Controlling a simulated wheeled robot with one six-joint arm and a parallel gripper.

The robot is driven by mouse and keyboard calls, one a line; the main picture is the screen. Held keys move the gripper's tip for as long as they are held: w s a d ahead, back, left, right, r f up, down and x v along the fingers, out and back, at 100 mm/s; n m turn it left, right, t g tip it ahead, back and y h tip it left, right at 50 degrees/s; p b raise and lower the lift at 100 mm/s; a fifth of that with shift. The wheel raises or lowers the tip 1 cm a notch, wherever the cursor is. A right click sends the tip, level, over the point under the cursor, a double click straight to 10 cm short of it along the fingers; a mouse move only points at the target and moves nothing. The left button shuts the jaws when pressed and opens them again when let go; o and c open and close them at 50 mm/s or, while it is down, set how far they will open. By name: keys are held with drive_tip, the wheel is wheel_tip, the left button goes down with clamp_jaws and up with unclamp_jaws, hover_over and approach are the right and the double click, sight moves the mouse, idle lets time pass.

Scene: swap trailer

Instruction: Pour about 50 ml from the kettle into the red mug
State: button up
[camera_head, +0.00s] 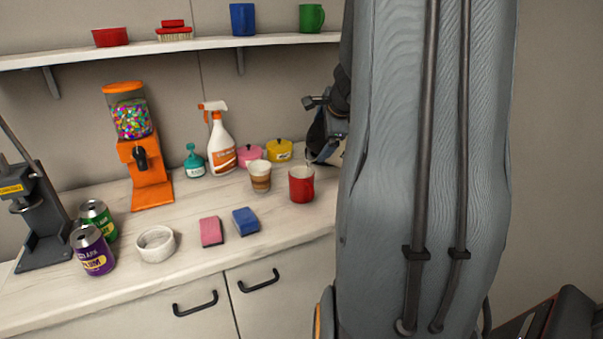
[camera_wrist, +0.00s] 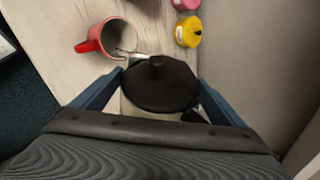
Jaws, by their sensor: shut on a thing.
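The red mug (camera_head: 301,186) stands upright on the counter, near its right end beside my arm. In the wrist view the mug (camera_wrist: 92,46) is at the upper left, its handle to the left. My gripper (camera_wrist: 159,82) is shut on the kettle (camera_wrist: 158,88), its blue fingers on either side of the body below the black lid. The thin spout reaches left to the mug's rim. In the head view the kettle (camera_head: 332,150) is mostly hidden behind my arm, its spout tip above the mug. I cannot tell whether liquid is flowing or the mug's level.
A striped paper cup (camera_head: 260,176) stands just left of the mug. Behind are a yellow pot (camera_head: 279,150), a pink pot (camera_head: 250,155) and a spray bottle (camera_head: 220,140). A blue sponge (camera_head: 245,221) and pink sponge (camera_head: 211,231) lie in front. A shelf (camera_head: 180,45) runs above.

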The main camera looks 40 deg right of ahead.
drive_tip(key=shift+w+a+r, duration=0.15)
drive_tip(key=shift+a+r, duration=0.05)
drive_tip(key=shift+a, duration=0.15)
drive_tip(key=shift+c, duration=0.2)
idle(1.4)
